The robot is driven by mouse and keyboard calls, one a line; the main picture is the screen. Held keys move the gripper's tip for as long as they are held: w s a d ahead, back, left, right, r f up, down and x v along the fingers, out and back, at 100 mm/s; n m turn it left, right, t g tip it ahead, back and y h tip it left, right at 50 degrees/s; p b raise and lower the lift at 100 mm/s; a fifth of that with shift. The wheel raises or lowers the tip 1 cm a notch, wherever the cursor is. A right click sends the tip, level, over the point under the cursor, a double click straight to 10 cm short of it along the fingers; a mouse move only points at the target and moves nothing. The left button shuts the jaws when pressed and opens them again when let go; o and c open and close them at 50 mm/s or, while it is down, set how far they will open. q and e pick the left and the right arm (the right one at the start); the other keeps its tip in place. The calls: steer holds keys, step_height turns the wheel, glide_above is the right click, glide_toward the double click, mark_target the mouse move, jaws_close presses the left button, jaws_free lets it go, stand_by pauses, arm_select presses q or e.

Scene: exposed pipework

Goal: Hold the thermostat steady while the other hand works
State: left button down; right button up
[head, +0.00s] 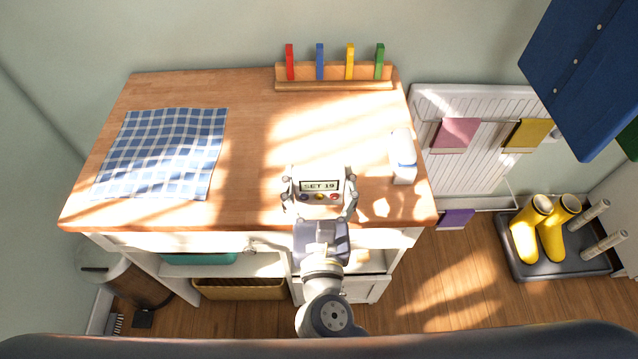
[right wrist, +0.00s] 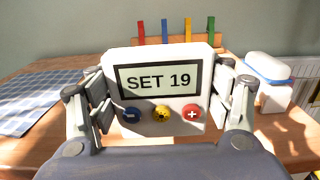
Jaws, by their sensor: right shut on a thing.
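The thermostat (head: 319,186) is a white box with a dark-framed display reading "SET 19", at the front right of the wooden table. In the right wrist view the thermostat (right wrist: 160,84) shows a blue minus button, a yellow middle button and a red plus button below the display. My right gripper (head: 319,196) is shut on the thermostat, one finger against each side. The fingers also show in the right wrist view (right wrist: 163,100). The thermostat stands upright; its underside is hidden. My left gripper is not in view.
A blue checked cloth (head: 165,152) lies on the table's left. A rack (head: 334,85) with red, blue, yellow and green pieces stands at the back. A white container (head: 403,158) stands right of the thermostat. A radiator (head: 478,140) and yellow boots (head: 546,228) are farther right.

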steer(key=shift+w+d+f+p, duration=0.15)
steer(key=shift+w+f, duration=0.35)
steer(key=shift+w, duration=1.6)
steer(key=shift+w+a+f+p, duration=0.1)
steer(key=shift+w+f, duration=0.35)
steer(key=shift+w, duration=1.7)
steer(key=shift+w+d+f+p, duration=0.15)
steer(key=shift+w+f, duration=0.35)
steer(key=shift+w, duration=1.6)
steer(key=shift+f, duration=0.15)
steer(key=shift+f, duration=0.25)
